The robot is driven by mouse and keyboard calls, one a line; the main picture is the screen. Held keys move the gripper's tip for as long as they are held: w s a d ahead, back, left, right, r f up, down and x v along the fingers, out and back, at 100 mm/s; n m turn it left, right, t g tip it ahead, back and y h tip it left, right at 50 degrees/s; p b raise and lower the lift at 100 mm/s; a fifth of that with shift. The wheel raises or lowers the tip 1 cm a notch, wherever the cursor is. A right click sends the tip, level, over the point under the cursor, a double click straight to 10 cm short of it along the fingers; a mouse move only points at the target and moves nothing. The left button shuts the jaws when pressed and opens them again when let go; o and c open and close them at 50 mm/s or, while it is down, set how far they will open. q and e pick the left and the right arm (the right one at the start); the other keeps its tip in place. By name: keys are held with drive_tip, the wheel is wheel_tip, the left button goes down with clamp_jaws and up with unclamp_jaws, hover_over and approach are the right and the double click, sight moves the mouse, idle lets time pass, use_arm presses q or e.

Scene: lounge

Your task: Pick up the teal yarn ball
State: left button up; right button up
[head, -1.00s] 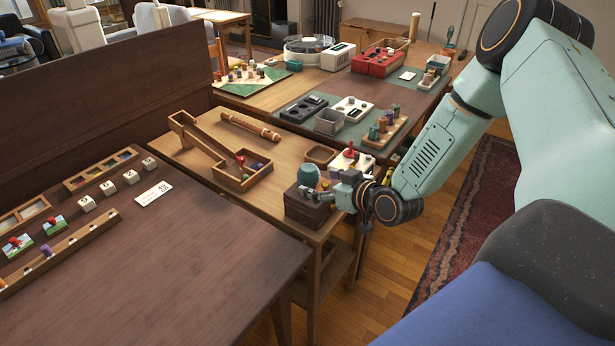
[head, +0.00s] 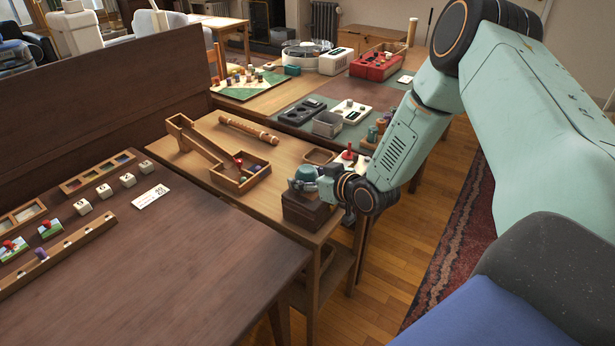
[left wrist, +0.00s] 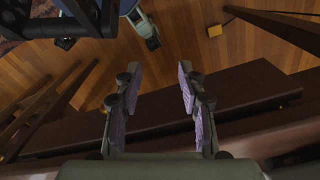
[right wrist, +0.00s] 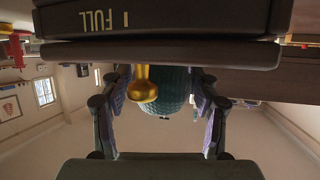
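The teal yarn ball (head: 306,173) is at the top of a dark wooden box (head: 304,212) on the near right corner of the light wood table. My right gripper reaches it from the right in the head view and partly hides it. In the right wrist view, which is upside down, the ball (right wrist: 174,90) lies between the spread fingers of my right gripper (right wrist: 160,100). Whether the pads touch it is unclear. A gold knob-like piece (right wrist: 143,85) stands before the ball there. My left gripper (left wrist: 158,88) is open and empty above the floor and dark furniture.
The light table also holds a wooden ramp with a tray (head: 240,177), a wooden flute-like stick (head: 248,130) and a red-knobbed piece (head: 347,152) close to my right gripper. A dark table (head: 170,260) fills the near left.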

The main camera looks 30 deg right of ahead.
drive_tip(key=shift+w+a, duration=0.1)
drive_tip(key=shift+a, duration=0.05)
drive_tip(key=shift+c, duration=1.3)
drive_tip(key=c, duration=0.5)
drive_tip(key=shift+r, duration=0.1)
